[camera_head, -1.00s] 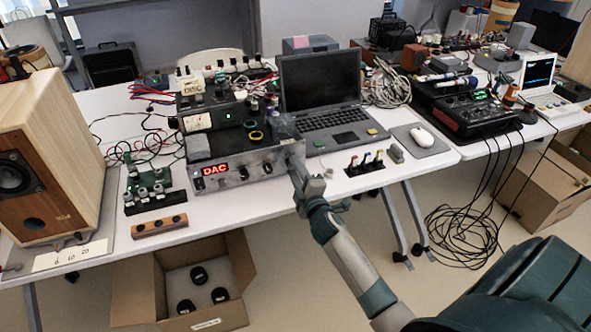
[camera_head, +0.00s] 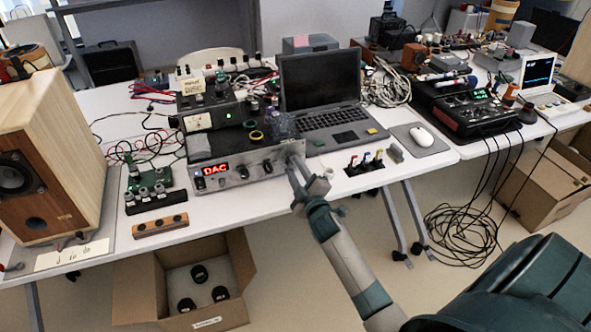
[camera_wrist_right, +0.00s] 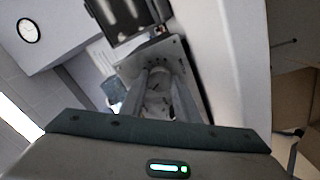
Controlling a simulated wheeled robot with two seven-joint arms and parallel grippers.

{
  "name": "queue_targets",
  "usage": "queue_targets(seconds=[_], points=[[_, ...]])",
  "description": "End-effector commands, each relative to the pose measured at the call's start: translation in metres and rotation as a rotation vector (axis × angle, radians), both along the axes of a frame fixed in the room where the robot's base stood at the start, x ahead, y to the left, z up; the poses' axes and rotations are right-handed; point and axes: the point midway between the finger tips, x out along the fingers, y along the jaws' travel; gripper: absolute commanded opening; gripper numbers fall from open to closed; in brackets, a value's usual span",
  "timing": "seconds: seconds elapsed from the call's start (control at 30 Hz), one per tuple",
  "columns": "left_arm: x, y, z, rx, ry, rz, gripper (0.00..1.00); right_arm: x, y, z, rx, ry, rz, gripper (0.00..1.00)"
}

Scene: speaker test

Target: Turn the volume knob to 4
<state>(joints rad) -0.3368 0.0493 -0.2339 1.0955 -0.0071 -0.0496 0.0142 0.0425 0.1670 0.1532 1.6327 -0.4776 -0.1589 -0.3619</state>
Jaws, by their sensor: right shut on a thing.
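The silver amplifier (camera_head: 256,171) with a red DAC display (camera_head: 215,168) stands at the front edge of the white table. My right gripper (camera_head: 294,162) reaches the right end of its front panel. It is shut on the volume knob, which the fingers mostly hide in the head view. In the right wrist view the knob (camera_wrist_right: 159,101) shows as a pale round shape between the two fingers (camera_wrist_right: 160,95). Its pointer and number marks are too small to read. My left gripper is not in view.
A laptop (camera_head: 320,92) stands behind and to the right of the amplifier. A wooden speaker (camera_head: 48,160) stands at the left. An open cardboard box (camera_head: 140,292) sits on the floor under the table.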

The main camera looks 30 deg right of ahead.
Motion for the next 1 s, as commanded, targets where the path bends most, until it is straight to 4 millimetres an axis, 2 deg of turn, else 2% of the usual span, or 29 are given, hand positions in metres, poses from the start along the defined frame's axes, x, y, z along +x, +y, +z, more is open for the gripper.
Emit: queue_targets(seconds=[0.03,0.07,0.1,0.13,0.4,0.63,0.77,1.0], points=[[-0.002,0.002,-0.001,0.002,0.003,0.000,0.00,0.000,-0.001,-0.002,0.000,0.003,-0.001,0.06],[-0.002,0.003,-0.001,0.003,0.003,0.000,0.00,0.000,-0.001,-0.002,0.000,0.003,-0.001,0.36],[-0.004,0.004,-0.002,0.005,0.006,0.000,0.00,0.000,-0.001,-0.001,0.000,0.003,-0.001,0.45],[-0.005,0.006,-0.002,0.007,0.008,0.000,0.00,0.000,0.000,-0.001,0.000,0.003,-0.001,0.47],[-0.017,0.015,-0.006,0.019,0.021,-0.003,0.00,0.000,0.000,-0.001,-0.001,0.002,0.000,0.47],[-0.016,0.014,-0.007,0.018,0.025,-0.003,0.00,-0.008,0.002,-0.001,-0.002,0.002,0.000,0.47],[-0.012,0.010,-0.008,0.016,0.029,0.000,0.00,-0.021,0.005,-0.001,-0.002,0.001,0.001,0.47],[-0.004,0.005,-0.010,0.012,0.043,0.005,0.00,-0.060,0.014,-0.003,0.000,0.003,-0.001,0.47]])
